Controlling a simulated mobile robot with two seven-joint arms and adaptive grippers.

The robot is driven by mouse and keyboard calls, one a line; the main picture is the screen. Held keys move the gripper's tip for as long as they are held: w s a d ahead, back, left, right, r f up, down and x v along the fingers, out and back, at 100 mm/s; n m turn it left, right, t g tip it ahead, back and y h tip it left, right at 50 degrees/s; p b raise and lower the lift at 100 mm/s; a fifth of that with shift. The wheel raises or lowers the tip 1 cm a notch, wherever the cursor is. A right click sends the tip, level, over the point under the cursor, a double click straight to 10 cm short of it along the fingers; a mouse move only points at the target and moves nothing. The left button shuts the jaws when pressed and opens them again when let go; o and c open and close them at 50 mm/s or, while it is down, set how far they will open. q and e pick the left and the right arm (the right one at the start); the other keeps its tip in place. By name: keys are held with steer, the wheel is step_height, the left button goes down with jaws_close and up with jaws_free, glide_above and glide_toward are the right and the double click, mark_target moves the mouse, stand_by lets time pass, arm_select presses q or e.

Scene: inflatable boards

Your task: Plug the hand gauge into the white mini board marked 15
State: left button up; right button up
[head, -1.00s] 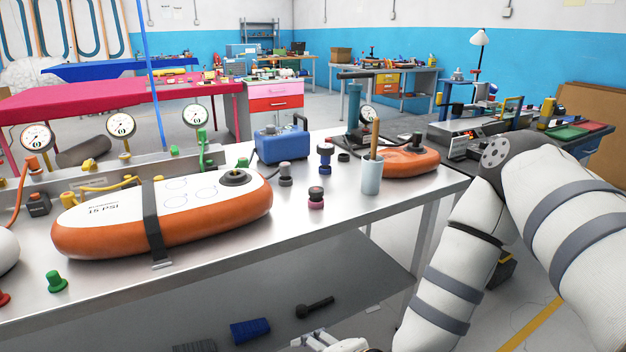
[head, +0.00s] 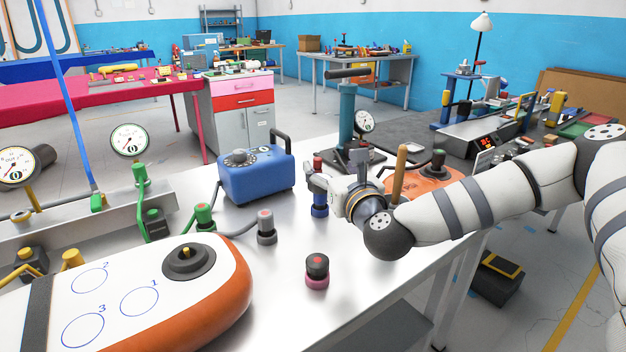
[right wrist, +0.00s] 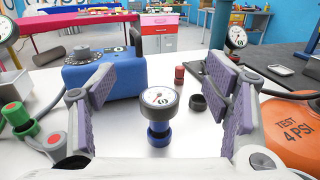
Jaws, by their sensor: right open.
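The hand gauge (right wrist: 158,112) stands upright on the metal table, with a round white dial, dark rim and blue lower part. In the head view its blue part (head: 319,209) shows beside my right gripper (head: 338,188), which partly hides it. In the right wrist view my right gripper (right wrist: 163,88) is open, its purple pads on either side of the gauge and apart from it. The white-topped mini board (head: 210,290) with orange sides lies at lower left, its dark round valve (head: 190,262) facing up. Its 15 marking is out of frame now. My left gripper is not in view.
A blue box (head: 256,172) with a handle stands behind the gauge. An orange board (right wrist: 292,122) marked TEST 4 PSI, a wooden stick (head: 399,172) and a pump (head: 346,115) are nearby.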

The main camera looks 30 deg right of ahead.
glide_toward(320, 195)
steer(key=w, duration=0.1)
steer(key=w+d+r, duration=0.1)
steer(key=w+r+b, duration=0.1)
steer(key=shift+w+d, duration=0.25)
steer(key=shift+d, duration=0.05)
steer(key=x, duration=0.5)
steer(key=r+x, duration=0.1)
steer(key=x, duration=0.1)
steer(key=shift+w, duration=0.3)
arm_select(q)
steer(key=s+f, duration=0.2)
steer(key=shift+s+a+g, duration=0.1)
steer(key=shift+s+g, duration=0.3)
arm_select(e)
steer(key=c, duration=1.3)
steer(key=shift+c, duration=0.2)
